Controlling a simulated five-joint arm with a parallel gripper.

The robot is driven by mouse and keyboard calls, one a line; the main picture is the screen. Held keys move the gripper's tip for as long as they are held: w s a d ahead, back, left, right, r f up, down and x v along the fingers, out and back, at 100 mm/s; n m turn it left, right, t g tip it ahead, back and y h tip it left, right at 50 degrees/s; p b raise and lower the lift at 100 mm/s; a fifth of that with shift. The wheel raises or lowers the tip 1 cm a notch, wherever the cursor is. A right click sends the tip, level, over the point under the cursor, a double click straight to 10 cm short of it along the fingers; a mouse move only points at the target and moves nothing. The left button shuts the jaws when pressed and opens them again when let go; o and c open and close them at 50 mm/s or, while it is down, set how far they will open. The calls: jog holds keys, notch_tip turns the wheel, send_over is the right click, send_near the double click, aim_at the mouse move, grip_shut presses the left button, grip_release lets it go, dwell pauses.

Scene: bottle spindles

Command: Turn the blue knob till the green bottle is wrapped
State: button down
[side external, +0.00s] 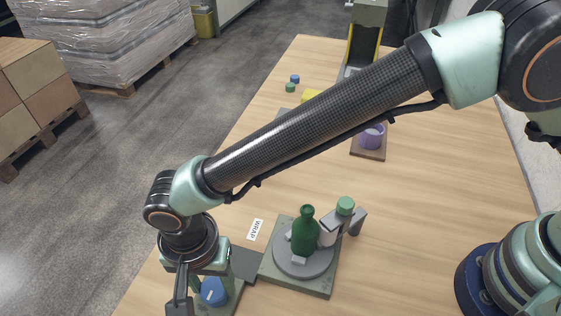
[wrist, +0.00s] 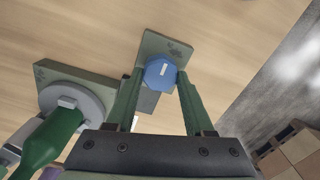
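The blue knob (side external: 214,292) sits on a small green-grey plate at the bottom of the side view; in the wrist view the knob (wrist: 160,73) shows a white mark on its top. My gripper (wrist: 160,76) points down at it, one finger on each side, with what look like narrow gaps. In the side view my gripper (side external: 210,282) partly hides the knob. The green bottle (side external: 306,234) stands upright on a grey turntable (side external: 284,266). Its visible side is bare green.
A white piece (side external: 328,232) and a green-topped post (side external: 345,206) stand beside the bottle. A "WRAP" card (side external: 256,230) lies near the turntable base. A purple cup (side external: 371,136) and small caps (side external: 290,87) are farther back. The table's left edge is close to my gripper.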

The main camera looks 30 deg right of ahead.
jog(key=shift+n, duration=0.4)
jog(key=n, duration=0.5)
jog(key=shift+n, duration=0.3)
jog(key=n, duration=0.6)
jog(key=shift+a, duration=0.1)
jog(key=n, duration=0.6)
jog(key=shift+r+n, duration=0.1)
jog(key=shift+n, duration=0.3)
jog(key=n, duration=0.6)
jog(key=shift+s, duration=0.1)
jog(key=shift+c, duration=1.4)
grip_release()
